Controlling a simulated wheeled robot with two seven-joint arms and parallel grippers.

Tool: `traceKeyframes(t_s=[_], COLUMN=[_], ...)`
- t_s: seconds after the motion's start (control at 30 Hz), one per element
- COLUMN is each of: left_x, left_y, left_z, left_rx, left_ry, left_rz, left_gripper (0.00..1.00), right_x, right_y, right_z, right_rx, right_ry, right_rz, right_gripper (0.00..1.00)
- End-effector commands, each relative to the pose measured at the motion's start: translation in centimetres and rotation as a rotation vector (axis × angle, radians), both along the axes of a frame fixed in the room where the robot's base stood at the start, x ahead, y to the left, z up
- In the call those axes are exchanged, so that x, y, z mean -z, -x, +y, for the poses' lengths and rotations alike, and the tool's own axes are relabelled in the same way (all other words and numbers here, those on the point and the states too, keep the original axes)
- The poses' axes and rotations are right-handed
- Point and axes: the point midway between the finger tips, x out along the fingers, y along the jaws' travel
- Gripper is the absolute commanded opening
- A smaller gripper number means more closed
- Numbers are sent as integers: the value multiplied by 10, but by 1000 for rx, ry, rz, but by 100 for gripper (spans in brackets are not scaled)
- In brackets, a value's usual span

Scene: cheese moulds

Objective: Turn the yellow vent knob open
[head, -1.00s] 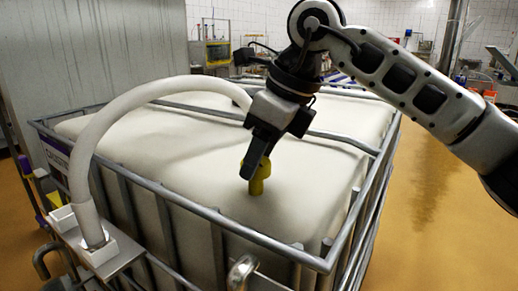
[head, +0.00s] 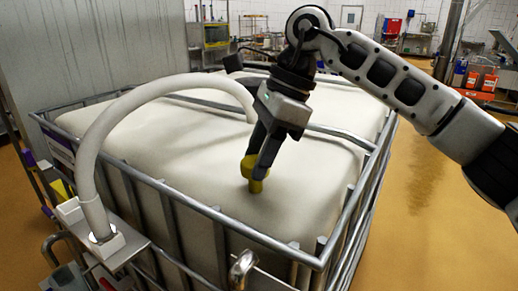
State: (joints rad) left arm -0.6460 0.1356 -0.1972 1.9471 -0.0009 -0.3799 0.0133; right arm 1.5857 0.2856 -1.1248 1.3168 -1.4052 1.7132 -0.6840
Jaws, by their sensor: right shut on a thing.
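The yellow vent knob (head: 256,186) stands up from the top of the white tank (head: 190,150), near its middle. My right gripper (head: 257,167) comes down on it from above, tilted, and is shut on the knob's upper part. The fingers hide part of the knob's top. The knob's lower stem shows below the fingertips. My left gripper is not in the head view.
A metal cage rail (head: 215,216) runs around the tank top. A thick pale hose (head: 120,108) arches over the left side from a white fitting (head: 103,242). Open yellow-brown floor (head: 430,215) lies to the right.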

Motion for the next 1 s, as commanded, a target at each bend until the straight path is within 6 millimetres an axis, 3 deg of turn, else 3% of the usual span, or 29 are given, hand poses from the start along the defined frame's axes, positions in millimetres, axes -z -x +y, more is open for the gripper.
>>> traceKeyframes(t_s=[0.43,0.47,0.5,0.53,0.83,1.0], left_x=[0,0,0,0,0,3], left_y=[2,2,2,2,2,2], left_z=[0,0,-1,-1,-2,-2], left_rx=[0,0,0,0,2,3], left_ry=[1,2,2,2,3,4], left_rz=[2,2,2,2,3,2], left_gripper=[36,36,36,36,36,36], right_x=[-1,-1,-1,-1,-2,-18], right_y=[0,0,0,0,0,-2], right_z=[0,0,0,0,-1,-7], right_rx=[-10,-10,-10,-10,-8,-7], right_ry=[-1,-1,-1,-1,0,-1], right_rz=[-4,-4,-3,-3,-2,-5], right_gripper=[20,51,62,65,65,65])
